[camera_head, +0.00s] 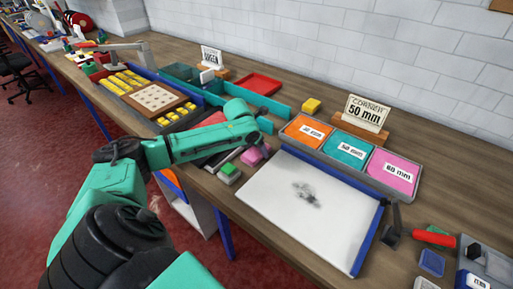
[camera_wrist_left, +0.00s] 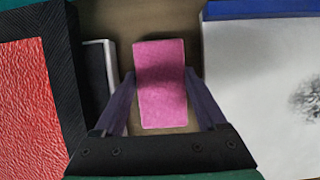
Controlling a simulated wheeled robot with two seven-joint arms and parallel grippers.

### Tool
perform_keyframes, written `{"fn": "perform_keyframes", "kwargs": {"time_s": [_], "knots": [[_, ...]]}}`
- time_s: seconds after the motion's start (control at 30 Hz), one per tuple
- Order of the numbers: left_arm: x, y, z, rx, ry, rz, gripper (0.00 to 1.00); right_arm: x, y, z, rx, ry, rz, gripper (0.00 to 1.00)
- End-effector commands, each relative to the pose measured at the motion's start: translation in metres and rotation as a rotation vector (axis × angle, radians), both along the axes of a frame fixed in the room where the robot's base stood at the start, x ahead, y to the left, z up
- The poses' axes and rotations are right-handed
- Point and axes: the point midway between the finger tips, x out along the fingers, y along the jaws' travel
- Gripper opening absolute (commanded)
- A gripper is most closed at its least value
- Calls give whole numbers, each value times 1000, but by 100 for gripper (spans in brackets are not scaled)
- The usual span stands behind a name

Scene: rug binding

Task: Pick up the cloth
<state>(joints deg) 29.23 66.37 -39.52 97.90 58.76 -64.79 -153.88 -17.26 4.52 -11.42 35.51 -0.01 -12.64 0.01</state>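The pink cloth (camera_head: 252,157), a small flat rectangle, lies on the wooden bench between the red panel and the white board. It also shows in the left wrist view (camera_wrist_left: 160,88), upright in the picture, between my two fingers. My left gripper (camera_wrist_left: 160,76) is open, with one finger on each side of the cloth and nothing gripped. A narrow gap shows beside the cloth on each side; I cannot tell how far the fingertips are above the bench. In the head view, my left arm partly hides the gripper. My right gripper is not in view.
The white board (camera_head: 308,205) with a dark smudge lies right of the cloth. Orange, teal and pink bins (camera_head: 391,172) stand behind the board.

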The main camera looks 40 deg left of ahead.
Motion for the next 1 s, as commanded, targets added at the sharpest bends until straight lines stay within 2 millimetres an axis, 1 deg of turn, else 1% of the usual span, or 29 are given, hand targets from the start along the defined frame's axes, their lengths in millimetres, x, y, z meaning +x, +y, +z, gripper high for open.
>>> {"fn": "perform_keyframes", "kwargs": {"time_s": [0.17,0.27,0.37,0.47,0.57,0.6,0.67,0.7,0.8,0.9,1.0], "knots": [[0,0,0,0,0,0,19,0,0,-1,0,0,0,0],[0,0,1,1,-2,-1,19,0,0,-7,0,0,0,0],[1,0,16,1,-3,0,19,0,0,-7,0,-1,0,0],[1,0,39,1,-6,-1,19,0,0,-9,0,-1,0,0],[2,0,74,1,-9,0,19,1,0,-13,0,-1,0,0],[2,0,90,0,-10,0,19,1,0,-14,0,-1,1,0],[2,-1,114,-2,-11,-1,19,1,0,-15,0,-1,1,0],[2,-1,130,-2,-10,-1,19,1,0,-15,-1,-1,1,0],[2,-1,163,-4,-8,-2,19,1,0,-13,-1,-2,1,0],[1,-1,187,-3,-6,0,19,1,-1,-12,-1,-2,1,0],[1,-1,200,-2,-3,-1,19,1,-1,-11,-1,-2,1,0]]}}
